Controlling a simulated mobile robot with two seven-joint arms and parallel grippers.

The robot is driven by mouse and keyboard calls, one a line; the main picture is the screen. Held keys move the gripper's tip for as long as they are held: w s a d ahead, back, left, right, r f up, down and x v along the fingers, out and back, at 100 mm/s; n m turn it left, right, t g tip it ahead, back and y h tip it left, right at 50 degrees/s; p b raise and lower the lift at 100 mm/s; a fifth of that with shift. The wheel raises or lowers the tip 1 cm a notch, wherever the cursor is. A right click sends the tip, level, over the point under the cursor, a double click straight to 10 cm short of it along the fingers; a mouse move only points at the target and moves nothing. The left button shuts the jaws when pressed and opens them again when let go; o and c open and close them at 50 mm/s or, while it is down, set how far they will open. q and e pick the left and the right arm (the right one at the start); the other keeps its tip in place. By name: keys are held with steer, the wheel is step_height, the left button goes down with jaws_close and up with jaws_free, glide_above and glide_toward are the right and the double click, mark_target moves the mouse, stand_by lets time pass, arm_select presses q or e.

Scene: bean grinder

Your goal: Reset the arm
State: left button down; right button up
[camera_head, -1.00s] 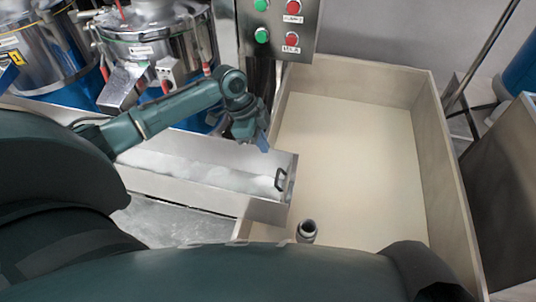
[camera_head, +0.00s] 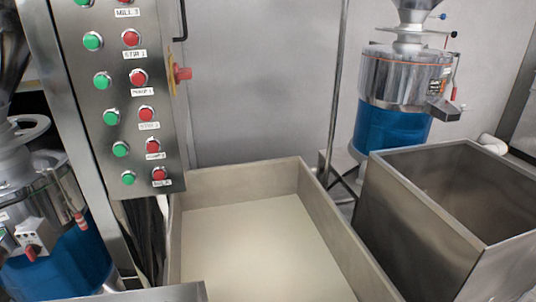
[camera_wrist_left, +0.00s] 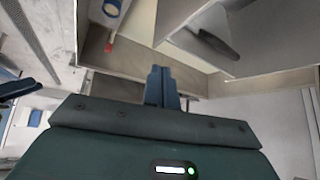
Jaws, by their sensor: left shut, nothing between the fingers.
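My left gripper (camera_wrist_left: 161,74) shows in the left wrist view, with its two blue fingers pressed together and nothing between them. Pale wooden-looking panels and grey surfaces lie beyond the fingertips; I cannot tell how far off they are. Neither of my arms shows in the head view now. My right gripper is not identifiable in either view.
In the head view, a control panel (camera_head: 122,98) with green and red buttons stands at left. An open beige bin (camera_head: 240,186) is low in the middle. A steel bin (camera_head: 410,225) and a grinder (camera_head: 405,80) stand at right. Another blue-based machine (camera_head: 80,255) is at lower left.

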arm_select(q)
steer(key=s+d+n+t+y, duration=0.1)
steer(key=s+n+t, duration=0.4)
steer(key=s, duration=0.6)
steer(key=shift+s+f+n+y, duration=0.3)
steer(key=shift+n+y, duration=0.3)
steer(key=shift+n, duration=0.6)
